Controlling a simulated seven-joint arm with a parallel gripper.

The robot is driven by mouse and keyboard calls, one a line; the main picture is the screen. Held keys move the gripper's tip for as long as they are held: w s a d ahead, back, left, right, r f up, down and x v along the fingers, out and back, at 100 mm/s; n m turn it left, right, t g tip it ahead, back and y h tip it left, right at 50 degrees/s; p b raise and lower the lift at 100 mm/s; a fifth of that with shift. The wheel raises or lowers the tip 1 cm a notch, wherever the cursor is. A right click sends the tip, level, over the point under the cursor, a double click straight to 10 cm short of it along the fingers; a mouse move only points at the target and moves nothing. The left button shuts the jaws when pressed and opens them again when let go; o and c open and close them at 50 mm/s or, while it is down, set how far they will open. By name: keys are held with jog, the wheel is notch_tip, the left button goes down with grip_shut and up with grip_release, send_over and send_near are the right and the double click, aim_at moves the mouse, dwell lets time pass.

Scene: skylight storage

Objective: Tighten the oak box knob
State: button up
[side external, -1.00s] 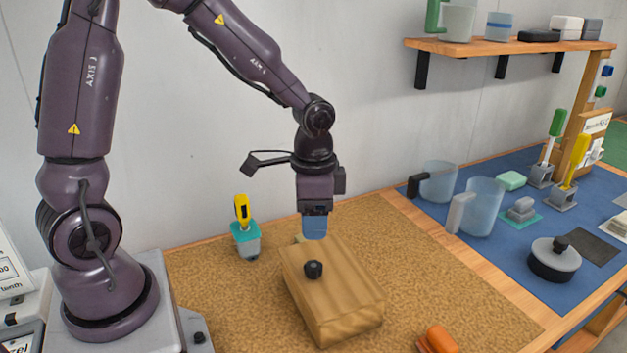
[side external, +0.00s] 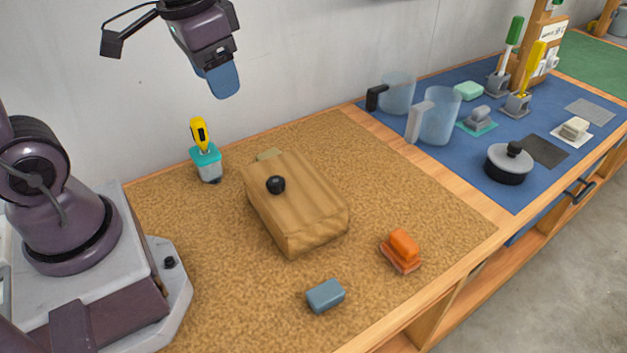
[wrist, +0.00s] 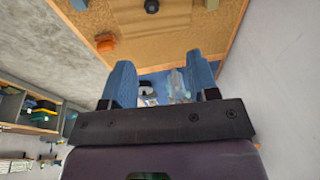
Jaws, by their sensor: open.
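The oak box (side external: 295,208) lies on the tan mat, with a black round knob (side external: 275,185) on its top near the far left end. In the wrist view the box (wrist: 140,22) is at the top edge, and its knob (wrist: 152,6) shows there too. My gripper (side external: 222,88) is well above the mat, up and to the left of the box, apart from the knob. Its blue fingers (wrist: 158,72) stand apart in the wrist view with nothing held between them. Whether the knob is loose cannot be seen.
A yellow-handled tool in a teal-topped holder (side external: 207,160) stands left of the box. An orange brush-like item (side external: 402,250) and a blue-grey block (side external: 325,296) lie in front. Two jugs and a lidded pot (side external: 508,163) stand on the blue mat (side external: 470,185). Tan mat around the box is mostly clear.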

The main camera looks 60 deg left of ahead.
jog(key=s+t, duration=0.1)
jog(key=s+r+t, duration=0.1)
jog(key=s, duration=0.1)
jog(key=s+d+r, duration=0.1)
jog(key=shift+s+r+t+h, duration=0.2)
jog(key=shift+r+t+h, duration=0.1)
jog(key=shift+t, duration=0.1)
jog(key=shift+s+d+r+t, duration=0.3)
jog(key=shift+d+r, duration=0.1)
jog(key=shift+r, duration=0.1)
jog(key=n+g, duration=0.6)
jog(key=n, duration=1)
send_over(276, 180)
notch_tip(276, 180, down, 17)
jog(key=shift+s+f, duration=0.1)
jog(key=shift+f, duration=0.05)
jog(key=shift+f+n, duration=0.1)
jog(key=shift+n, duration=0.9)
jog(key=shift+f, duration=3.75)
jog(key=shift+f, duration=0.1)
